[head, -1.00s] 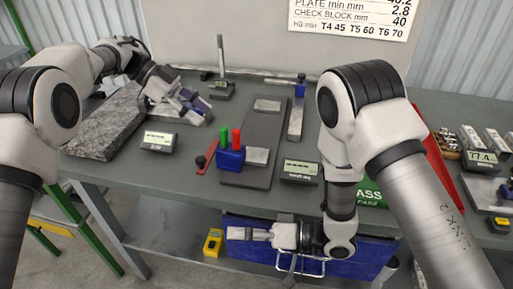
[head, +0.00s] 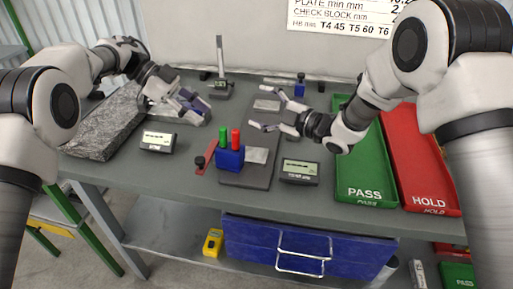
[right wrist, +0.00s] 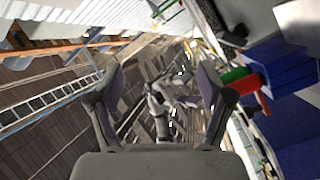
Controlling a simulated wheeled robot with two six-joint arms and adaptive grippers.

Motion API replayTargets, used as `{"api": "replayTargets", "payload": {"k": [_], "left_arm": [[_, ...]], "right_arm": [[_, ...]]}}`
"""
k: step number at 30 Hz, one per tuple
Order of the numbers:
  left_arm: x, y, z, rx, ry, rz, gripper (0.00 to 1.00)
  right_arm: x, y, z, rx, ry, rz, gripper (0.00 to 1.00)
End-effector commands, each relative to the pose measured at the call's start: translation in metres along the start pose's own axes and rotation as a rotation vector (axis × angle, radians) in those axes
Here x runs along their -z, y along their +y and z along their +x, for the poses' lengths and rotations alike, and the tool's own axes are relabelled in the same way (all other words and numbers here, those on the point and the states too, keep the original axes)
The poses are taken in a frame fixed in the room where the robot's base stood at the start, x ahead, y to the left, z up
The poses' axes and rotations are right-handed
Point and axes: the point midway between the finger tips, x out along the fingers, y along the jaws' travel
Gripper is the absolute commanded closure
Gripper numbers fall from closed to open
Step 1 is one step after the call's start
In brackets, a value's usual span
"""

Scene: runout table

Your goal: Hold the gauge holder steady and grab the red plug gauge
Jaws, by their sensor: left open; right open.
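The blue gauge holder (head: 230,158) stands on a dark plate near the table's front edge. A red plug gauge (head: 236,138) and a green plug gauge (head: 223,137) stand upright in it, red on the right. In the right wrist view, the holder (right wrist: 282,62) and red gauge (right wrist: 245,86) are at the right, outside the fingers. My right gripper (head: 262,108) is open and empty, above the table, behind and right of the holder; its fingers show in the right wrist view (right wrist: 160,82). My left gripper (head: 195,108) is open, left of and behind the holder, apart from it.
A digital display (head: 299,171) stands right of the holder, another (head: 158,141) to the left. A green PASS tray (head: 366,175) and red HOLD tray (head: 418,165) lie at the right. A granite block (head: 103,125) is at the left. A height stand (head: 220,75) stands behind.

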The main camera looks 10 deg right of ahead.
Motion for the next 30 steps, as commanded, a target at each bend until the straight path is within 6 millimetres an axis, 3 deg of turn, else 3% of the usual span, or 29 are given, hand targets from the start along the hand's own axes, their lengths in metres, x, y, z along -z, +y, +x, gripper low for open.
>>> {"api": "replayTargets", "payload": {"k": [12,16,19,23,30], "left_arm": [[0.000,0.000,0.000,0.000,0.000,0.000,0.58],[0.000,0.000,0.000,0.000,0.000,0.000,0.58],[0.000,0.000,0.000,0.000,0.000,0.000,0.58],[0.000,0.000,0.000,0.000,0.000,0.000,0.58],[0.000,0.000,0.000,0.000,0.000,0.000,0.58]], "right_arm": [[0.011,-0.072,-0.014,0.230,0.303,-1.458,0.21],[0.011,-0.089,-0.021,0.229,0.445,-1.828,0.21],[0.011,-0.097,-0.024,0.214,0.521,-2.006,0.21],[0.011,-0.102,-0.024,0.202,0.566,-2.102,0.21],[0.014,-0.120,0.009,0.202,0.570,-2.108,0.21]]}}
